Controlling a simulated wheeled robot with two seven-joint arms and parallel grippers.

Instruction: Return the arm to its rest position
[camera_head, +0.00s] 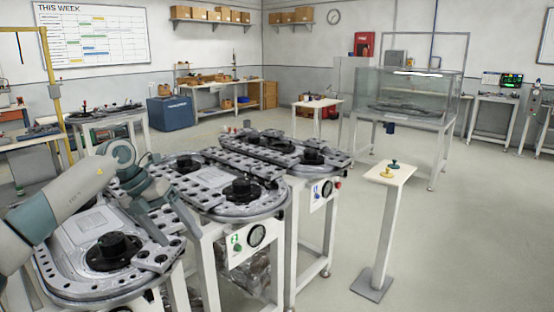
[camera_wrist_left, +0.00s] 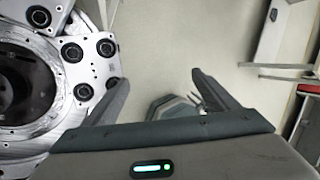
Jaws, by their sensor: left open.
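My left arm comes in from the left and bends over the nearest ring-track station (camera_head: 90,225). My left gripper (camera_head: 186,218) hangs at that station's right side, near the gap to the second station (camera_head: 215,178). In the left wrist view, its two fingers (camera_wrist_left: 162,88) are spread apart with nothing between them. The edge of a track plate (camera_wrist_left: 90,70) with dark round holes lies just left of the fingers, and pale floor shows beyond them. My right gripper is not in view.
A third station (camera_head: 285,152) stands behind the second. A small pedestal (camera_head: 390,172) with a green and a yellow knob stands right. A glass tank (camera_head: 410,95) on a stand is behind it.

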